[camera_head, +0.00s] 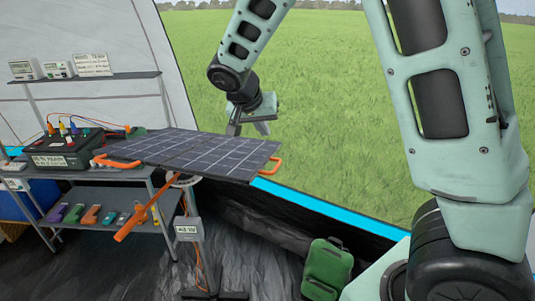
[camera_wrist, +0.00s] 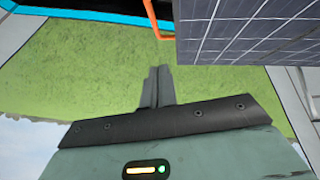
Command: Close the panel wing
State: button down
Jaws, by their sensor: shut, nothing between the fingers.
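The dark gridded solar panel (camera_head: 190,153) lies nearly flat on its stand, its sections spread out side by side. An orange handle (camera_head: 277,164) sits at its right end and another orange handle (camera_head: 116,162) at its left front edge. A long orange lever (camera_head: 145,212) slants down below it. My gripper (camera_head: 260,128) is above and behind the right end of the panel, apart from it. In the wrist view, my gripper (camera_wrist: 158,72) has its fingers together and empty. The panel (camera_wrist: 245,30) fills the upper right there, with an orange handle (camera_wrist: 156,22) beside it.
A metal shelf rack (camera_head: 100,178) stands at left with a black battery box (camera_head: 62,150) and several small coloured items. A stand box (camera_head: 188,229) is under the panel. A green canister (camera_head: 326,268) is on the floor. Open grass lies behind my gripper.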

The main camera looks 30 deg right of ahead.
jog(key=d+f+p, duration=0.3)
jog(key=f, duration=0.7)
jog(key=shift+w+d+f+p, duration=0.25)
jog(key=shift+d+f+p, duration=0.1)
jog(key=shift+f, duration=0.1)
